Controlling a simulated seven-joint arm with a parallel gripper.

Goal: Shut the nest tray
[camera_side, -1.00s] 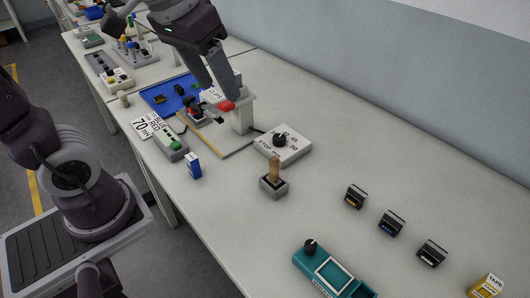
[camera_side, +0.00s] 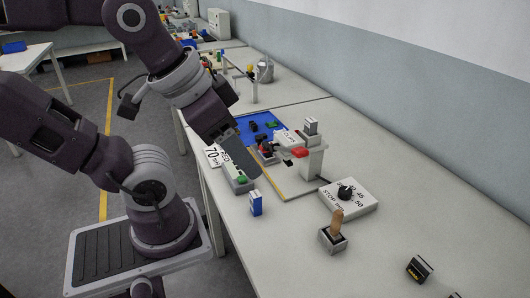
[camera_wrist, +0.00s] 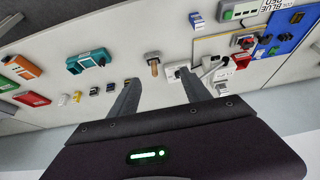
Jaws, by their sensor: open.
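The small nest tray (camera_side: 266,153), with a red and black part on it, sits at the left foot of a white press-like stand (camera_side: 312,158) on a beige board. I cannot tell how far it is slid out. In the wrist view the nest area (camera_wrist: 245,42) shows at upper right. My gripper (camera_side: 243,165) is beside the board, over its left front side near the green-buttoned box, and partly hides that side. In the wrist view my gripper (camera_wrist: 160,88) has its two fingers apart, with nothing between them.
A red-tipped lever (camera_side: 299,152) projects from the stand. A blue mat (camera_side: 250,128) lies behind. A grey box with a green button (camera_side: 240,182), a blue box (camera_side: 256,203), a dial box (camera_side: 350,197) and a wooden-handled switch (camera_side: 335,230) stand nearby. The right table is mostly clear.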

